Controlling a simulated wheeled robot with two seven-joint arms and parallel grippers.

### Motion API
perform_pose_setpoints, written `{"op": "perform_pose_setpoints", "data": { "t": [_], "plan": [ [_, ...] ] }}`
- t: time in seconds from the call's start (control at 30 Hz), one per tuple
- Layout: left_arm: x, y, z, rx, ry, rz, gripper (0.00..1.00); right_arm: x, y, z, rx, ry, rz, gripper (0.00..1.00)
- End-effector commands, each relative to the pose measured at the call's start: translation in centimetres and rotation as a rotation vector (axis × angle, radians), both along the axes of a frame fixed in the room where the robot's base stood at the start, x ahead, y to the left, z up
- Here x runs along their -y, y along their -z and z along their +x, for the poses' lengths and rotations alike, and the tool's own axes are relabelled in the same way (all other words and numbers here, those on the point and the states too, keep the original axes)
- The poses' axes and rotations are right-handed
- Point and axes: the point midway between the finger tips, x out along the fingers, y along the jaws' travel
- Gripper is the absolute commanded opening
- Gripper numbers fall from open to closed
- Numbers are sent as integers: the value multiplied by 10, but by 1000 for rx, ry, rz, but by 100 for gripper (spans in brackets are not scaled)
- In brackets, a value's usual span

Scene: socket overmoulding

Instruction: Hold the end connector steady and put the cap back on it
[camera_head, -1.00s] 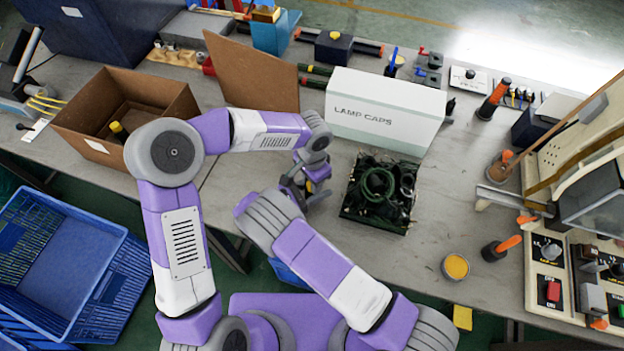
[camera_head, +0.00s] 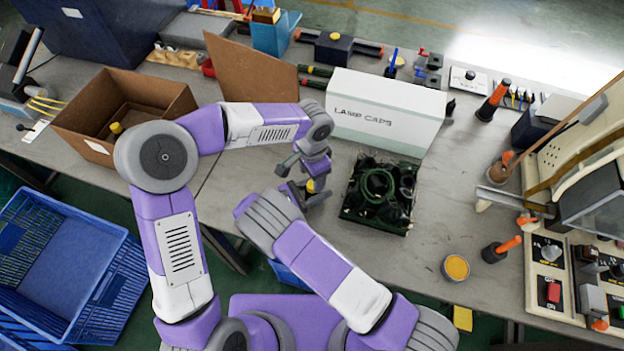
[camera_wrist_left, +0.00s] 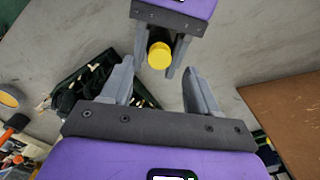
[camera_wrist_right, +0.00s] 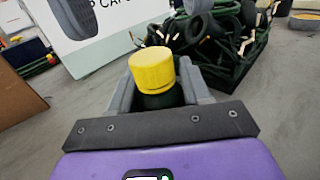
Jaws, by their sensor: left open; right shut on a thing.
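The end connector (camera_wrist_right: 158,99) is a dark cylinder held upright in my right gripper (camera_wrist_right: 160,85), which is shut on it. The yellow cap (camera_wrist_right: 152,70) sits on top of the connector; it also shows in the left wrist view (camera_wrist_left: 159,56) and small in the head view (camera_head: 311,186). My left gripper (camera_wrist_left: 157,76) is open and empty, above the cap and apart from it. In the head view, my left gripper (camera_head: 303,166) is over my right gripper (camera_head: 312,194). The connector's lower part is hidden by the right gripper.
An open cardboard box (camera_head: 92,145) is at left and a yellow-topped tin (camera_head: 455,268) at right. The table between is clear.

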Motion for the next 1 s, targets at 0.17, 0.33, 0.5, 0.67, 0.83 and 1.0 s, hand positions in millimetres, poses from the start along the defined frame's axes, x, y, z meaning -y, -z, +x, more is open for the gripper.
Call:
{"op": "perform_pose_setpoints", "data": {
  "t": [0.17,0.33,0.5,0.67,0.83,1.0],
  "plan": [
    [1,-42,0,5,1,-3,60,0,0,0,0,0,0,0],
    [0,-69,0,3,0,-2,60,0,0,0,0,0,0,0],
    [0,-82,0,0,1,-1,60,0,0,0,0,0,0,0],
    [0,-84,0,-1,1,-1,60,0,0,0,0,0,0,0],
    [0,-84,0,-1,1,-1,60,0,0,0,0,0,0,50],
    [0,-83,0,-1,1,-1,60,0,0,0,0,0,0,76]
  ]
}}
